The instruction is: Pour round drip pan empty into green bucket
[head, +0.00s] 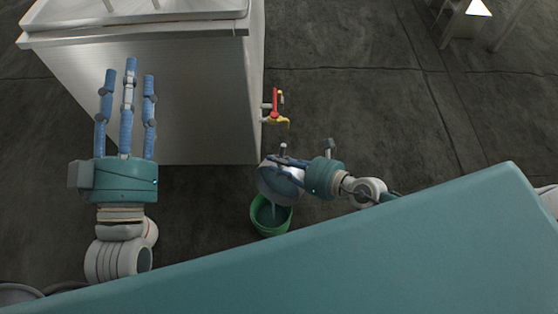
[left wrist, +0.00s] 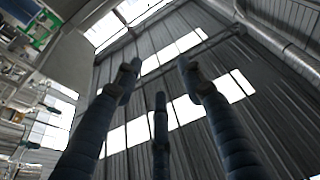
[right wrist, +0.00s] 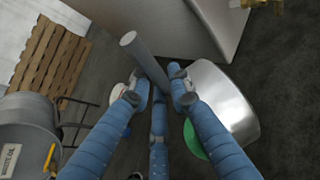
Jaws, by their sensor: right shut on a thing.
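The round drip pan (head: 278,184) is a shiny metal pan, steeply tilted above the green bucket (head: 270,228). A pale blue-grey stream seems to run from its lower edge into the bucket, where dark liquid shows. My right gripper (head: 283,158) is shut on the pan's grey handle (right wrist: 146,58), which sticks out between the fingers in the right wrist view. That view also shows the pan (right wrist: 228,102) and a sliver of the bucket (right wrist: 193,140). The pan's inside is mostly hidden. My left gripper (head: 128,75) is open and empty, fingers spread, away from the pan.
A large metal tank (head: 150,90) stands at the upper left. A red-handled tap with a yellow spout (head: 275,108) projects from its right side, above the pan. A grey waste bin (right wrist: 25,125) and a wooden pallet (right wrist: 48,58) show in the right wrist view.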

